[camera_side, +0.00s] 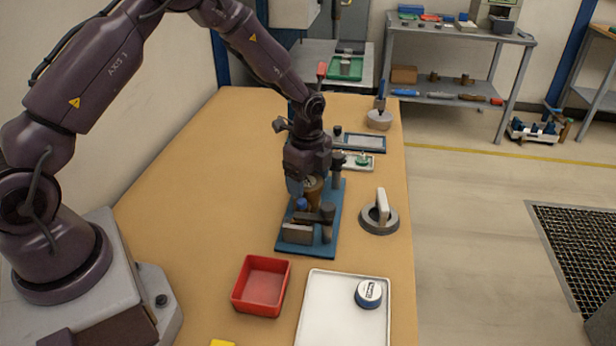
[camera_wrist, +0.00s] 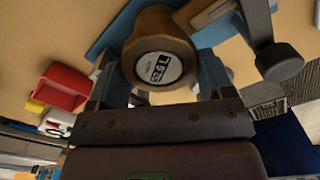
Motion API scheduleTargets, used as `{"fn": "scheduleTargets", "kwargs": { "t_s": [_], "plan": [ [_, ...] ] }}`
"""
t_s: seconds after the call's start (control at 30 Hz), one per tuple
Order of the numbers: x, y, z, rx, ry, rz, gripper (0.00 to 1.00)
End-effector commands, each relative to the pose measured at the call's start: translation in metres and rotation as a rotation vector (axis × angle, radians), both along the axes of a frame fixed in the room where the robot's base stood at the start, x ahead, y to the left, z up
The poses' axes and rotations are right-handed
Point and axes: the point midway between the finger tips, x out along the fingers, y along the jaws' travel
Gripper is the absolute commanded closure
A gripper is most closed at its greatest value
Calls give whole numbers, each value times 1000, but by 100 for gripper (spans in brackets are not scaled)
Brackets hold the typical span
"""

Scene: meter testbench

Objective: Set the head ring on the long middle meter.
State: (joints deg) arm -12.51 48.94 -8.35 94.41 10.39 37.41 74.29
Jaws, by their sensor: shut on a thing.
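My gripper (camera_wrist: 160,80) is shut on a bronze-coloured, faceted round part (camera_wrist: 160,28) with a white numbered face (camera_wrist: 160,68). The fingers lie on both sides of it. In the side view, my gripper (camera_side: 308,187) is low over the blue bench fixture (camera_side: 286,247), with the bronze part (camera_side: 314,190) partly hidden by the fingers. I cannot tell whether this part is the head ring alone or a ring around a meter. Whether it touches anything below is hidden. Grey blocks (camera_side: 298,233) and a small blue cap (camera_side: 301,204) sit on the fixture, near the gripper.
A dark post (camera_side: 337,170) stands close right of my gripper. A round weight with a white handle (camera_side: 379,216) is to the right. In front are a red bin (camera_side: 262,284) and a white tray (camera_side: 331,309) holding a blue-rimmed round piece (camera_side: 369,294). The left table is clear.

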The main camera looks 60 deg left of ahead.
Motion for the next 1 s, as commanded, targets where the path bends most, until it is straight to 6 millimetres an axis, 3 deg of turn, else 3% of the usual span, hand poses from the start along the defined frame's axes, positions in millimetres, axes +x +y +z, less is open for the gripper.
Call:
{"fn": "scheduleTargets", "kwargs": {
  "t_s": [1.0],
  "plan": [
    [0, 2, -12, 2, -1, 1, 50]
  ]
}}
